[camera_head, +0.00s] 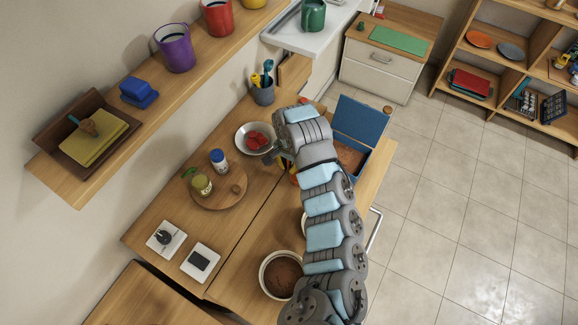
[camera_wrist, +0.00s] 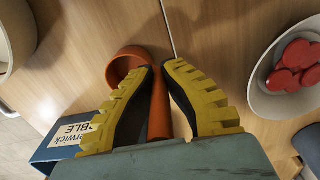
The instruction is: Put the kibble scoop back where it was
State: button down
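The orange kibble scoop (camera_wrist: 159,108) is between the yellow-ridged fingers of my gripper (camera_wrist: 161,68) in the wrist view. The fingers close in on its handle, and its round cup shows past the left fingertip. In the head view only a bit of orange (camera_head: 293,179) shows beside my wrist, which hides most of the gripper. The blue kibble box (camera_head: 360,119) stands to the right of my wrist with its lid raised and brown kibble (camera_head: 348,158) inside. Its lettered label (camera_wrist: 73,132) shows at lower left in the wrist view.
A bowl with red pieces (camera_head: 243,135) stands left of my wrist. A bowl of brown kibble (camera_head: 264,272) is near the front, and another bowl is mostly hidden by my arm. A round board (camera_head: 222,201) holds two jars. A cup of utensils (camera_head: 263,94) stands behind.

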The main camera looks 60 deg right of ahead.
jog(key=c, duration=1.2)
grip_release()
jog(key=shift+c, duration=0.2)
notch_tip(320, 180, up, 12)
jog(key=p, duration=0.4)
jog(key=shift+d, duration=0.1)
